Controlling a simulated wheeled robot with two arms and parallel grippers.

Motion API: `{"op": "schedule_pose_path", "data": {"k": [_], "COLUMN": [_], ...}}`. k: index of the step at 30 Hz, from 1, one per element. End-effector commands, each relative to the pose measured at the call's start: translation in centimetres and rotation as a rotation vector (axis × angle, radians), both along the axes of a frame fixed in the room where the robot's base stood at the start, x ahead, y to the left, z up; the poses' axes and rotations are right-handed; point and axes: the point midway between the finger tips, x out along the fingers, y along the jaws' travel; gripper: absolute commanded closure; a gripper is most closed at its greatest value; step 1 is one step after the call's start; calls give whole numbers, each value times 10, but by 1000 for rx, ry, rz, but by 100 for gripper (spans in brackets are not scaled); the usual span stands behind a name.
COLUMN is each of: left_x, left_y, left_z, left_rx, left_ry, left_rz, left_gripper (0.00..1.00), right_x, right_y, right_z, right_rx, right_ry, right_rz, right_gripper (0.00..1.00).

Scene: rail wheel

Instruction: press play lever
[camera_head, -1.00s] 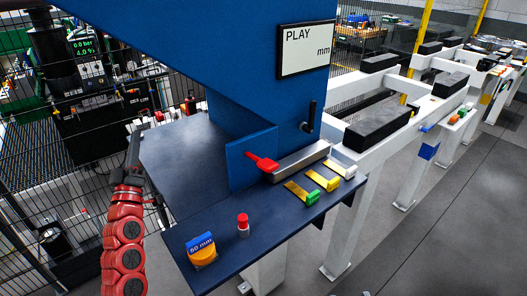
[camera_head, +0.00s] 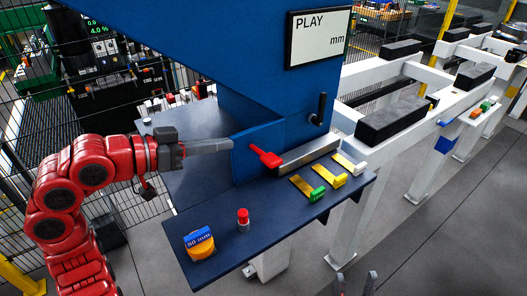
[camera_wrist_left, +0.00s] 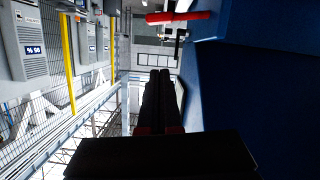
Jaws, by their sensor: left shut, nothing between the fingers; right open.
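The red lever (camera_head: 265,156) sticks out beside a blue upright plate on the dark blue bench. The board marked PLAY and mm (camera_head: 319,37) hangs above it. My left gripper (camera_head: 230,144) is shut and empty, pointing right, with its tip close to the left edge of the blue plate; I cannot tell if it touches. In the left wrist view its dark fingers (camera_wrist_left: 162,88) lie together beside a blue surface, and a red bar (camera_wrist_left: 178,17), possibly the lever, shows beyond them. My right gripper (camera_head: 355,284) is open and empty at the bottom edge; only its fingertips show.
The bench (camera_head: 280,207) also carries a red button (camera_head: 242,217), an orange and blue 50 mm piece (camera_head: 199,243) and green, yellow and white tabs (camera_head: 330,177). A black handle (camera_head: 319,109) is on the blue housing. White rail frames stand at right; wire fence at left.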

Motion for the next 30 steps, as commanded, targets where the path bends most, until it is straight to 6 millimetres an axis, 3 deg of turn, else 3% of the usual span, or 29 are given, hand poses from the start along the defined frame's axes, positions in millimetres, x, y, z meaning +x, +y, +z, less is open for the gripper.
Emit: {"op": "schedule_pose_path", "data": {"k": [8,24,30], "left_x": [3,55,51], "left_y": [-4,-86,-84], "left_z": [1,-21,-47], "left_rx": [-4,-2,-6], "left_ry": [0,3,3], "left_rz": [0,-3,2], "left_gripper": [100,100,100], "right_x": [0,0,0], "right_y": [0,0,0], "right_z": [3,49,60], "right_rx": [0,0,0], "right_ry": [0,0,0], "right_rz": [0,0,0], "right_gripper": [40,40,40]}}
